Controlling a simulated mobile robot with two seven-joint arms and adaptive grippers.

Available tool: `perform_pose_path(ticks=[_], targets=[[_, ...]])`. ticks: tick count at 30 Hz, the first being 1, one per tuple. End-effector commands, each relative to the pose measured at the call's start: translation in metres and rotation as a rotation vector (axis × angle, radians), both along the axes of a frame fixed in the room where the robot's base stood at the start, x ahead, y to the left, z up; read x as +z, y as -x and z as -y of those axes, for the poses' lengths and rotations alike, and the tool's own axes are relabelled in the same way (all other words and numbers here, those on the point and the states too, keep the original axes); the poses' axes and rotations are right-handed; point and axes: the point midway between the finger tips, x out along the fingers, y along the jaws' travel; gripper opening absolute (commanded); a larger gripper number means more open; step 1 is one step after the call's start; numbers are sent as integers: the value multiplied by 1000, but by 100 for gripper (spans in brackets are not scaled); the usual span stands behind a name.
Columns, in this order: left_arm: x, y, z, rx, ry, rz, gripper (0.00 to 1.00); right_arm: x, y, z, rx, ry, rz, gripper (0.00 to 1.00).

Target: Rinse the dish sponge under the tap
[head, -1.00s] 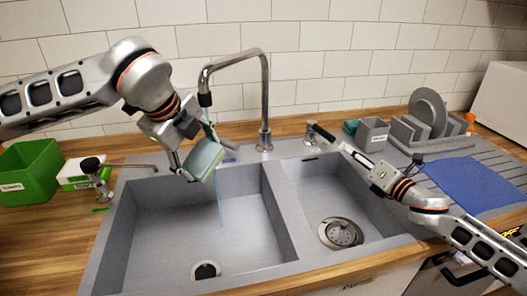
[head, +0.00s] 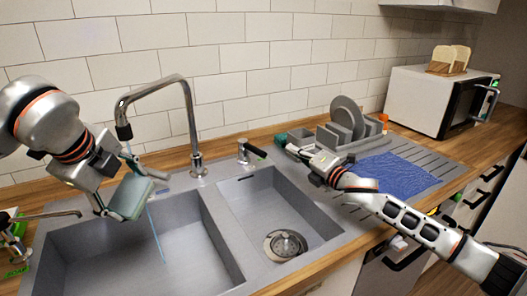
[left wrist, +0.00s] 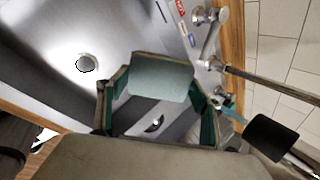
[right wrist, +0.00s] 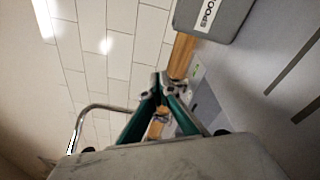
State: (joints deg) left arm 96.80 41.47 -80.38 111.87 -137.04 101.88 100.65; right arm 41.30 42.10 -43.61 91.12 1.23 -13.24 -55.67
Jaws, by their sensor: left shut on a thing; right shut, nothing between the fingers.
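The pale green dish sponge (head: 131,198) is in my left gripper (head: 122,194), which is shut on it over the left basin. It also shows between the fingers in the left wrist view (left wrist: 162,77). The chrome tap (head: 190,105) arches above, its spout just over the sponge. A thin blue stream of water (head: 155,235) runs from the spout past the sponge into the basin. The tap's lever (head: 251,150) with its black handle stands right of the tap. My right gripper (head: 304,155) is shut and empty, right of the lever and apart from it.
A grey caddy lettered SPOO (right wrist: 212,18) is close to my right gripper. A dish rack (head: 350,133) with plates and a blue cloth (head: 392,175) lie on the right. The right basin (head: 260,215) is empty. A soap bottle (head: 14,250) is partly visible far left.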

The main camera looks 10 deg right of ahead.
Motion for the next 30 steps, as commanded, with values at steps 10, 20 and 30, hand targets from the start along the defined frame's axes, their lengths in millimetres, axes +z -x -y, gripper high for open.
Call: perform_pose_path(ticks=[10, 20, 30], targets=[[0, 0, 0, 0, 0, 0, 48, 30, -39, 57, -140, -826, -354, 0], [0, 0, 0, 0, 0, 0, 48, 52, -50, 72, -135, -1607, -722, 0], [0, 0, 0, 0, 0, 0, 48, 25, -36, 58, -123, -2361, -1281, 0]])
